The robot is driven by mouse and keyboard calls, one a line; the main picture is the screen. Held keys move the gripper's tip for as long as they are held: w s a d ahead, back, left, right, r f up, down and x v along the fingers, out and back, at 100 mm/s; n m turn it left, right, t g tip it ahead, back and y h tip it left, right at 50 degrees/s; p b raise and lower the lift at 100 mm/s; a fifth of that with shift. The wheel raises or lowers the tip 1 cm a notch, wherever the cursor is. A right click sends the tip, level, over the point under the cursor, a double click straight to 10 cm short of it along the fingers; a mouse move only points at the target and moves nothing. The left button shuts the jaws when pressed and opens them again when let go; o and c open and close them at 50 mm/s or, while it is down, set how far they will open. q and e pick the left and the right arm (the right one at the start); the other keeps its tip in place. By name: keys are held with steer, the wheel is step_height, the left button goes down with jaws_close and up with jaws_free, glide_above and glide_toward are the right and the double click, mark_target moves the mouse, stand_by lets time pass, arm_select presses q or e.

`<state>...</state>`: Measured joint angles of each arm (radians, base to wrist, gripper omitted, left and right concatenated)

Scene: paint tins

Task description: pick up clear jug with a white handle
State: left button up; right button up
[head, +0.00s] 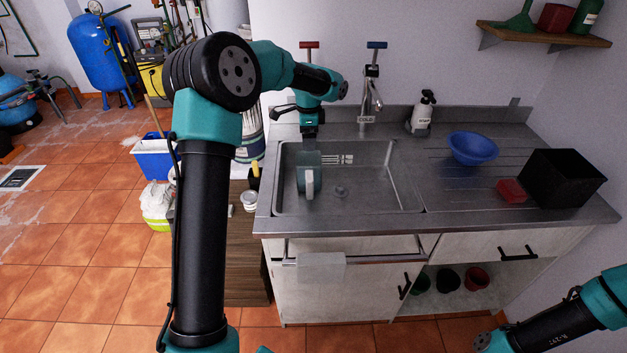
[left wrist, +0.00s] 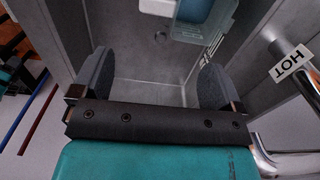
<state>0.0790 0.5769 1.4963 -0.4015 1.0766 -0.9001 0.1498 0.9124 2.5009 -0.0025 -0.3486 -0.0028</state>
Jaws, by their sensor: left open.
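The clear jug (head: 304,173) with a white handle (head: 310,188) stands in the left part of the sink basin (head: 375,196). In the left wrist view the jug (left wrist: 207,22) shows at the top edge, partly cut off, with bluish contents or a bluish inside. My left gripper (head: 310,132) is at the back left of the basin, behind and above the jug in the head view. Its fingers (left wrist: 153,88) are open with nothing between them. Part of my right arm shows at the lower right of the head view; its gripper is not seen.
A tap (head: 371,95) stands behind the basin, close to the right of my left gripper. A soap bottle (head: 423,114), blue bowl (head: 472,148), red sponge (head: 511,191) and black box (head: 562,179) are on the right. The basin's right half is mostly clear.

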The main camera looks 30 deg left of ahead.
arm_select(q)
glide_toward(310, 174)
step_height(310, 174, down, 5)
steer(key=shift+s+f, duration=0.1)
steer(key=shift+f, duration=0.1)
stand_by(0.4)
steer(key=shift+f, duration=0.1)
steer(key=shift+f, duration=2.8)
steer(key=c, duration=1.6)
steer(key=shift+r, duration=0.2)
